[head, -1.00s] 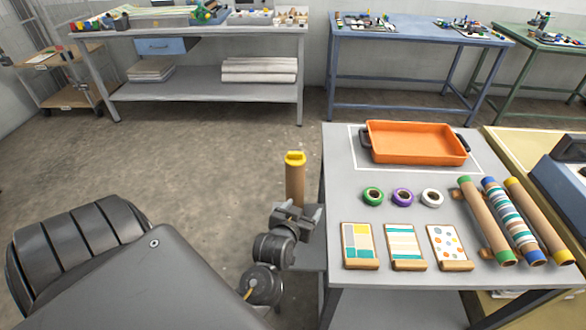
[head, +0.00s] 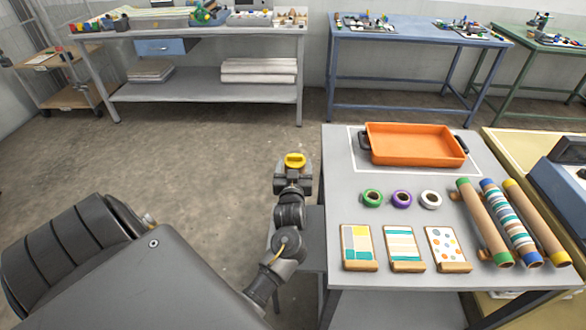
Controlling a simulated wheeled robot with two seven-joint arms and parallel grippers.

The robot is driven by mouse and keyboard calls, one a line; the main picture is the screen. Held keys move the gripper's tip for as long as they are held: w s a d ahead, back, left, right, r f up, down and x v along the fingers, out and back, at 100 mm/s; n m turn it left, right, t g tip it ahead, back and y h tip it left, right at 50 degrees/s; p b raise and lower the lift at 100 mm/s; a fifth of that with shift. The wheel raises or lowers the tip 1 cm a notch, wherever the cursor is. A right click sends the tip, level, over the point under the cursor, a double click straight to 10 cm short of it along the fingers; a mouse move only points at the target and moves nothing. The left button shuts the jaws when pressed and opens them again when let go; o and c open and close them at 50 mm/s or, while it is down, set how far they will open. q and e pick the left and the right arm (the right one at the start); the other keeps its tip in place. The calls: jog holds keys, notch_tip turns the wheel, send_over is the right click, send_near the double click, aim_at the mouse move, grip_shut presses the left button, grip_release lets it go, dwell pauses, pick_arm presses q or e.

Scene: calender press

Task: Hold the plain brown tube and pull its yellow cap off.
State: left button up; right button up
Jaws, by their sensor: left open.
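A yellow cap (head: 295,160) shows at the left of the grey table, beyond its left edge. My left gripper (head: 293,174) is open at the cap, with its fingers around or just below it; I cannot tell whether they touch it. The brown tube under the cap is hidden behind my gripper and arm. My right gripper is not in view.
The grey table (head: 375,200) holds an orange tray (head: 415,146), green, purple and white tape rolls, several pattern cards and a rack of three tubes: brown with green caps (head: 480,215), striped (head: 508,220), and brown with yellow caps (head: 535,222). Open floor lies left.

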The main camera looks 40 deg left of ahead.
aim_at(295, 159)
pick_arm(q)
jog(key=x, duration=0.3)
jog(key=shift+w+a, duration=0.1)
jog(key=shift+w, duration=0.05)
jog(key=shift+w+a, duration=0.25)
jog(key=shift+w, duration=0.05)
jog(key=c, duration=1.2)
jog(key=o, duration=1.2)
